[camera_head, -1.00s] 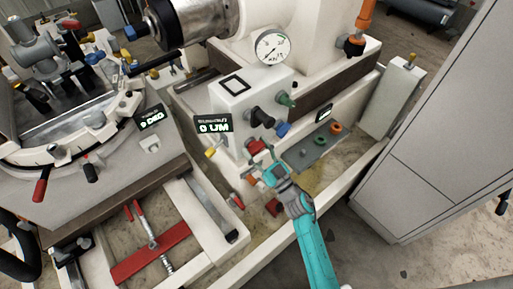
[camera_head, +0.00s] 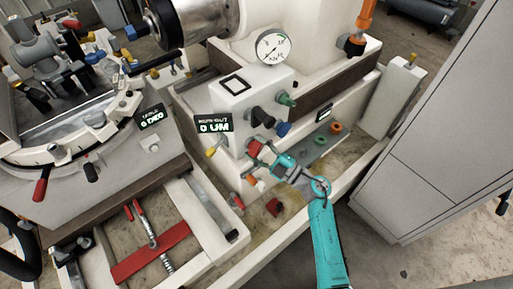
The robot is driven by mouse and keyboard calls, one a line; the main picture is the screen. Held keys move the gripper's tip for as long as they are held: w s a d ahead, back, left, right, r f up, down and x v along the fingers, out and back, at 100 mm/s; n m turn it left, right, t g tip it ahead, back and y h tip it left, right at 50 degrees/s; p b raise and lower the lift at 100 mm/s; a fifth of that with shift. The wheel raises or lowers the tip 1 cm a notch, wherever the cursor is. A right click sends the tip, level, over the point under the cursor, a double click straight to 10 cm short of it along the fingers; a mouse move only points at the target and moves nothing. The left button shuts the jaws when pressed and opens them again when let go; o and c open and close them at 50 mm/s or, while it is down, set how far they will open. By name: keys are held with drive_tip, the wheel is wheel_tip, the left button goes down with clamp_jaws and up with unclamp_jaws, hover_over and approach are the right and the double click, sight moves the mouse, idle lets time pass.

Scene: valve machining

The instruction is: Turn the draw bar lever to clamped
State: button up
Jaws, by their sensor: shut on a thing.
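A small red lever (camera_head: 254,147) is on the lower front of the white box-shaped unit with the dial gauge. I take it for the draw bar lever; any marking on it is too small to read. My gripper (camera_head: 265,155), at the end of my teal arm, is shut at the red lever. The fingers and dark wrist cover the lever's lower right side, so its exact angle cannot be told.
A grey plate (camera_head: 318,145) with coloured rings lies to the right. A grey cabinet (camera_head: 437,130) fills the right side.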

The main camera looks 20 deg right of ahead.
drive_tip(key=n+g, duration=0.1)
drive_tip(key=n, duration=0.4)
drive_tip(key=shift+g, duration=0.4)
drive_tip(key=shift+a+f+n+g, duration=0.1)
drive_tip(key=shift+n+g, duration=0.5)
drive_tip(key=shift+n, duration=0.8)
drive_tip(key=o, duration=1.2)
drive_tip(key=shift+c, duration=0.2)
drive_tip(key=shift+h, duration=0.3)
drive_tip(key=v, duration=1.2)
drive_tip(key=shift+s, duration=0.1)
